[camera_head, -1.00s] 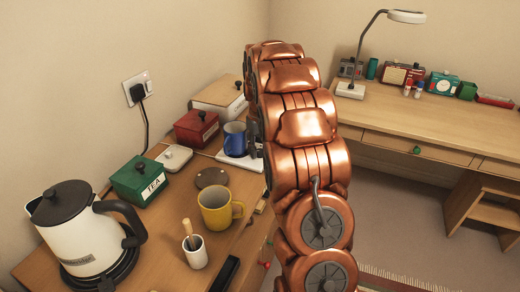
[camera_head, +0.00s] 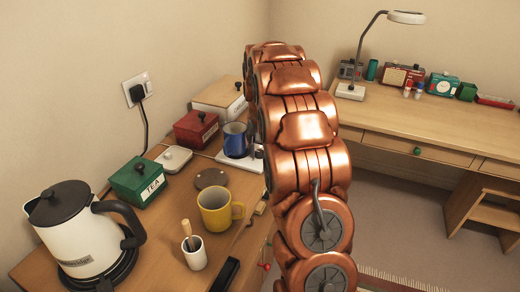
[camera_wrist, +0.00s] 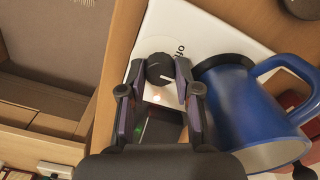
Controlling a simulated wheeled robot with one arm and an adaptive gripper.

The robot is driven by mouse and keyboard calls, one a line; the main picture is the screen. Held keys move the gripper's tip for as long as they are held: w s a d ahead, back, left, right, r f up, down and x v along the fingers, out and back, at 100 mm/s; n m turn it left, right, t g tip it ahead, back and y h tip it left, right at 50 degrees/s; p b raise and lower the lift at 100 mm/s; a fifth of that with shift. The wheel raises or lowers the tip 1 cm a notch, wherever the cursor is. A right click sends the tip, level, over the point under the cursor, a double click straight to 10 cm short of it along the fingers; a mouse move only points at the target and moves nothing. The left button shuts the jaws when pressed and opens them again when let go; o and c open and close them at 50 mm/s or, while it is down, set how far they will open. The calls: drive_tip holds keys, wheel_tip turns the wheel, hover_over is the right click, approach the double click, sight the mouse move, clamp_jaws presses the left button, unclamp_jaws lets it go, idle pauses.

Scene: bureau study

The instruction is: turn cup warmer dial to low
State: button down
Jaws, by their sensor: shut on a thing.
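The white cup warmer (camera_wrist: 215,38) lies on the wooden desk in the wrist view. Its dark round dial (camera_wrist: 160,70) has a white pointer line and sits between the fingertips of my gripper (camera_wrist: 160,72), which is shut on it. Dark lettering is printed beside the dial, seen sideways. A small orange light glows just below the dial. A blue mug (camera_wrist: 250,115) stands on the warmer, close to my right finger. In the head view the mug (camera_head: 236,142) and part of the warmer (camera_head: 256,163) show beside my arm, which hides my gripper and the dial.
A yellow mug (camera_head: 214,209), a kettle (camera_head: 75,228), a white pot with a brush (camera_head: 194,253), a green tea box (camera_head: 138,180) and a red box (camera_head: 196,128) crowd the desk. In the wrist view, the desk edge lies left of the warmer.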

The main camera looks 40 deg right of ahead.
sight(259, 152)
drive_tip(key=shift+r, duration=0.1)
drive_tip(key=c, duration=0.8)
unclamp_jaws()
wheel_tip(259, 152, up, 12)
drive_tip(key=shift+f, duration=0.1)
idle(0.7)
